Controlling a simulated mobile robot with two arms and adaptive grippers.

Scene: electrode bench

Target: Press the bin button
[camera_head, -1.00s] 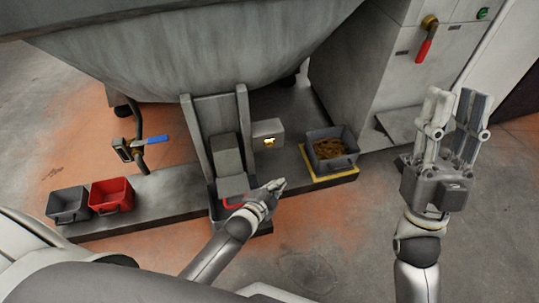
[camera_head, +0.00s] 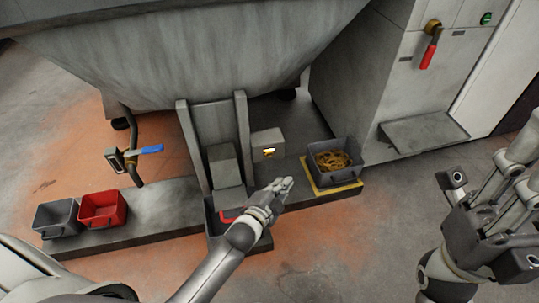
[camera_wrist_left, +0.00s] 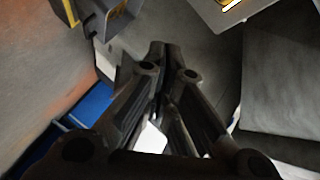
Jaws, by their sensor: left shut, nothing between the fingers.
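A small grey box (camera_head: 268,140) with a lit yellow button (camera_head: 269,152) on its face sits beside the chute under the big grey hopper. My left gripper (camera_head: 287,184) is shut and empty, in front of and below the box, apart from the button in the head view. In the left wrist view its fingertips (camera_wrist_left: 157,50) are together; the box's pale face with a yellow patch (camera_wrist_left: 230,4) shows at the top edge. My right gripper (camera_head: 515,165) is at the right edge, partly cut off, its fingers apart and empty.
A grey bin of brownish scraps (camera_head: 334,180) stands on a yellow-edged base right of the box. A grey bin (camera_head: 57,219) and a red bin (camera_head: 103,210) stand at left. A blue-handled valve (camera_head: 140,151) and the chute's uprights (camera_head: 243,140) rise nearby.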

